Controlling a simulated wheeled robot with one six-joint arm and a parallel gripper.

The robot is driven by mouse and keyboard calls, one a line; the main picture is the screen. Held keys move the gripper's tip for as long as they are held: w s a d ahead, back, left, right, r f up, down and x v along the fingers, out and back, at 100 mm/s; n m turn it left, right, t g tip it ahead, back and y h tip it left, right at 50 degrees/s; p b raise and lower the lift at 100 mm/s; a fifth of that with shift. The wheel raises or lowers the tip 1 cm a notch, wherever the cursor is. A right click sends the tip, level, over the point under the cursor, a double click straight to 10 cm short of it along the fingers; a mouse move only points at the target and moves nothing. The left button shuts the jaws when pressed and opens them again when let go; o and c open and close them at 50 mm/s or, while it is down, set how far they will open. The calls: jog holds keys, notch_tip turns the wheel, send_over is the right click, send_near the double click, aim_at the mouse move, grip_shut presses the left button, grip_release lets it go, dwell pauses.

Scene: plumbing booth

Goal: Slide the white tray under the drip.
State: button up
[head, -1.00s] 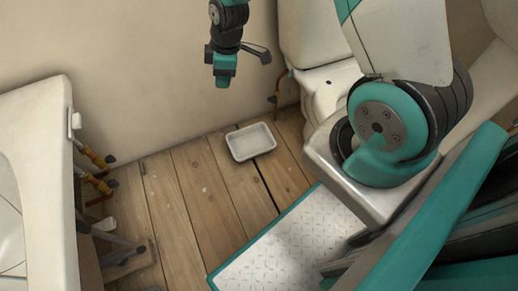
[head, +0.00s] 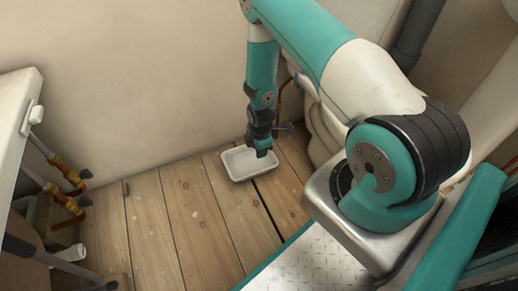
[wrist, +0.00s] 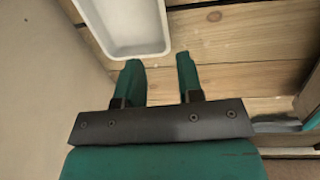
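The white tray (head: 236,176) is a shallow rectangular dish lying on the wooden floor near the back wall. My gripper (head: 262,152) is low over the tray's right side in the head view. In the wrist view the tray (wrist: 125,28) is just beyond the fingertips of my gripper (wrist: 158,64). The two teal fingers are apart, with only floor boards showing between them. I cannot tell whether a fingertip touches the rim. No falling drop shows. Pipes with orange-brown fittings (head: 70,178) come from the wall at the left.
A white basin or cabinet edge (head: 20,110) overhangs the left pipes. Dark grey fittings (head: 50,255) stand at the lower left. The white toilet (head: 322,130) is right of the tray, partly behind my arm. The floor boards (head: 165,220) between tray and left pipes look clear.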

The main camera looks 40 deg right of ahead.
aim_at(257, 173)
jog(key=f+b, duration=0.3)
jog(key=f, duration=0.2)
jog(key=w+f+b, duration=0.1)
jog(key=f+b, duration=0.2)
jog(key=f, duration=0.3)
jog(key=f+b, duration=0.3)
jog(key=f, duration=0.3)
jog(key=shift+w+d+f+b, duration=0.2)
jog(key=shift+b, duration=0.1)
grip_shut()
